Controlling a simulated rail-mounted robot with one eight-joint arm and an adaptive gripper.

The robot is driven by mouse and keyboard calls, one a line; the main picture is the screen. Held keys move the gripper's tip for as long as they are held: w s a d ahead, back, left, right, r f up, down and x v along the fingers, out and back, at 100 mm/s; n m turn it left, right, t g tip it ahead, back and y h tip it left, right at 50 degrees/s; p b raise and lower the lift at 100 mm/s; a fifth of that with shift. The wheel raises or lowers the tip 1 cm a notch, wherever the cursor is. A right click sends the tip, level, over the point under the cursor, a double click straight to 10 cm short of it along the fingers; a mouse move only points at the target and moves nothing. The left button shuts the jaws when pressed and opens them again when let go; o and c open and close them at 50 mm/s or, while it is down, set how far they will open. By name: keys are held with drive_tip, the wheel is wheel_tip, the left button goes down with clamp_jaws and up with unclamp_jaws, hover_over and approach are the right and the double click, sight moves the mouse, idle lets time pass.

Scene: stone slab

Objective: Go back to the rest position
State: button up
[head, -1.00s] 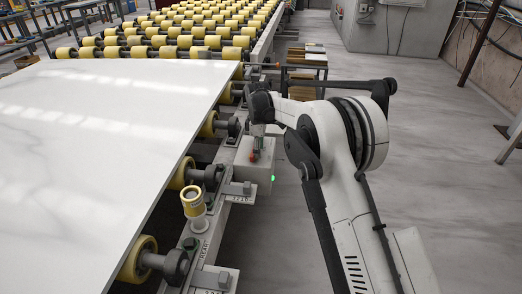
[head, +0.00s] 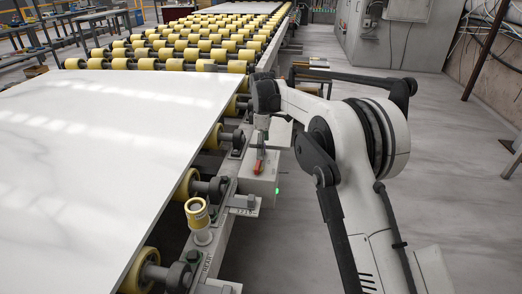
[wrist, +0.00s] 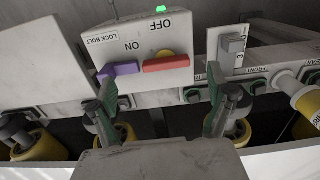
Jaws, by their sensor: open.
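My gripper (wrist: 160,105) is open and empty, its two green-padded fingers apart in the wrist view. Beyond the fingers is a light box marked "LOCK BOLT", "ON" and "OFF" (wrist: 130,40), with a purple piece (wrist: 118,70) and a red handle (wrist: 166,63). No contact between fingers and handle can be made out. In the head view, my gripper (head: 261,128) points down above the box (head: 262,184), close over the red handle (head: 259,167). A green light (head: 277,190) glows on the box's side.
A white stone slab (head: 100,150) lies on yellow rollers (head: 185,183) to the left. A yellow-topped post (head: 197,212) stands on the conveyor's near rail. Grey cabinets (head: 395,40) stand at the back right. Open floor (head: 455,130) lies to the right.

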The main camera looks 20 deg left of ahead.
idle(0.3)
drive_tip(key=s+d+r+m+t+p, duration=0.1)
drive_tip(key=s+d+r+m, duration=0.25)
drive_tip(key=d+r, duration=1)
drive_tip(key=s+d+r+m+t+y+p, duration=0.1)
drive_tip(key=s+d+r+m, duration=0.2)
drive_tip(key=s+d+r, duration=0.3)
drive_tip(key=s+d+r+m+t, duration=0.1)
drive_tip(key=s+d+r+m, duration=0.25)
drive_tip(key=d, duration=0.45)
drive_tip(key=s+d+f+m+t, duration=0.1)
drive_tip(key=s+d+f+m, duration=0.1)
drive_tip(key=s+d, duration=0.4)
drive_tip(key=s+d+f+m+t+p, duration=0.1)
drive_tip(key=s+d+m, duration=0.3)
drive_tip(key=s, duration=0.8)
drive_tip(key=s+d+f+m+t+h+p, duration=0.1)
drive_tip(key=s+d+f+m+t, duration=0.1)
drive_tip(key=s+d, duration=0.6)
drive_tip(key=shift+s+f+m, duration=0.35)
drive_tip(key=shift+s+m, duration=0.55)
drive_tip(key=shift+s, duration=0.15)
drive_tip(key=shift+a, duration=0.1)
